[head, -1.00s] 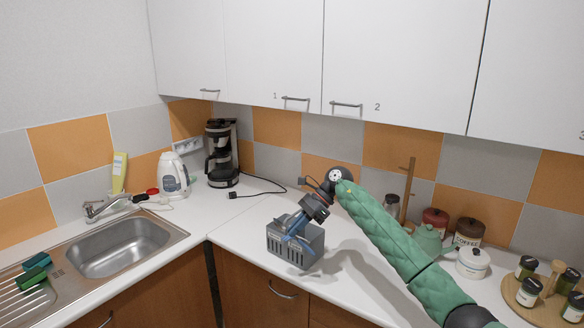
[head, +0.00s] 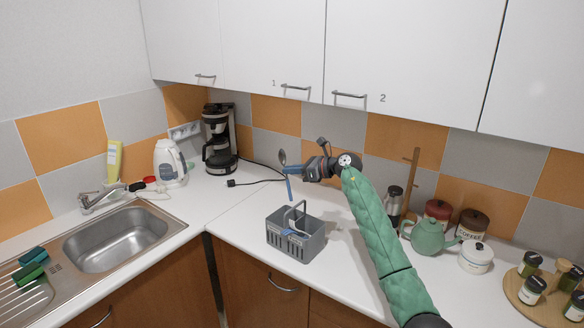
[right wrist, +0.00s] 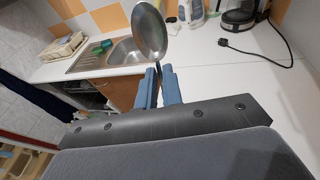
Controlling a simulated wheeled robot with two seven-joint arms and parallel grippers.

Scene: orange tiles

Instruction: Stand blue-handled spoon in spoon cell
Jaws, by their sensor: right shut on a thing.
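The blue-handled spoon (head: 289,186) hangs in the air above the grey basket (head: 312,246), nearly upright, with its metal bowl up and blue handle down. My right gripper (head: 291,170) comes in from the right and is shut on the spoon. The right wrist view shows the spoon's bowl (right wrist: 149,32) beyond the two blue fingers (right wrist: 159,86), with its stem running between them. The basket stands on the counter with a grey arched handle; its cells are too small to make out. The handle's lower end is apart from the basket. My left gripper is not in view.
A coffee maker (head: 220,140) and its black cord lie behind the basket. A kettle (head: 169,163) and sink (head: 125,240) are at left. A teapot (head: 428,238), white pot (head: 476,257) and wooden stand (head: 413,180) are at right. The counter around the basket is clear.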

